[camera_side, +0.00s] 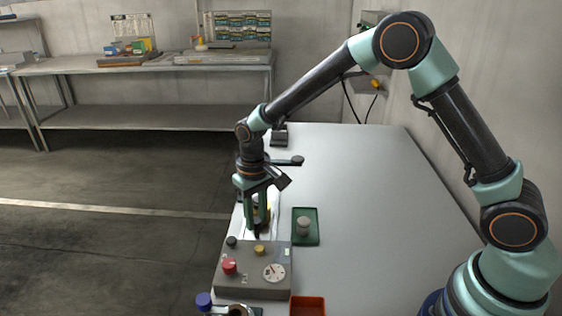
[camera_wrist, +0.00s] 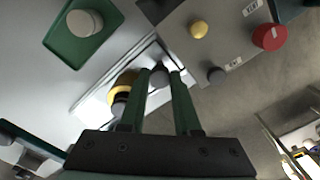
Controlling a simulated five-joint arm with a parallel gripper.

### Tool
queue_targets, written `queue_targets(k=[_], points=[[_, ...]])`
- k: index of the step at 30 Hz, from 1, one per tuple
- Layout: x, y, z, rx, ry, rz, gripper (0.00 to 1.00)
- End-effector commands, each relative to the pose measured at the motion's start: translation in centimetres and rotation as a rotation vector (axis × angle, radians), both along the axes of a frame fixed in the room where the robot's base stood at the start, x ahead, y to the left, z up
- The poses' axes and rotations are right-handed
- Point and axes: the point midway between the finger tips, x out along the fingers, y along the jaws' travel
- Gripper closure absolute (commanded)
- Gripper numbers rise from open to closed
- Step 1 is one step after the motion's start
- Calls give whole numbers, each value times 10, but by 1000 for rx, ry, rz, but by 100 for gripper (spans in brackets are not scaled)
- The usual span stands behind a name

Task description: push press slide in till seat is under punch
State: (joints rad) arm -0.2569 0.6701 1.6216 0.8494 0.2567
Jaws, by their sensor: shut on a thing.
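My gripper (camera_side: 257,228) points down at the bench just behind the grey control box. In the wrist view its two green fingers (camera_wrist: 160,78) are shut on a small dark knob (camera_wrist: 159,79); whether this knob belongs to the press slide I cannot tell. A pale, bright-edged plate or track (camera_wrist: 90,107), perhaps the slide's bed, runs under the fingers. A yellow ring-like part (camera_wrist: 124,80) with a dark piece sits beside the left finger. In the side view (camera_side: 268,213) it is mostly hidden by the fingers. I cannot make out the punch or the seat clearly.
The grey control box (camera_side: 230,285) carries a red knob (camera_side: 229,266), a yellow knob (camera_side: 260,250), a dark knob and a dial (camera_side: 274,273). A green tray (camera_side: 312,239) with a grey cylinder (camera_side: 303,225) lies right. An orange tray (camera_side: 308,306) is in front. The bench's right side is clear.

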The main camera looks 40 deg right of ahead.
Motion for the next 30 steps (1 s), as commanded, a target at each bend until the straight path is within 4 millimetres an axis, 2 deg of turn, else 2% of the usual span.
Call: queue_targets(k=[14,24,30], points=[[5,-5,1,0,1,-3,100],[56,-55,1,0,-2,-6,100],[79,-78,1,0,-3,-3,100]])
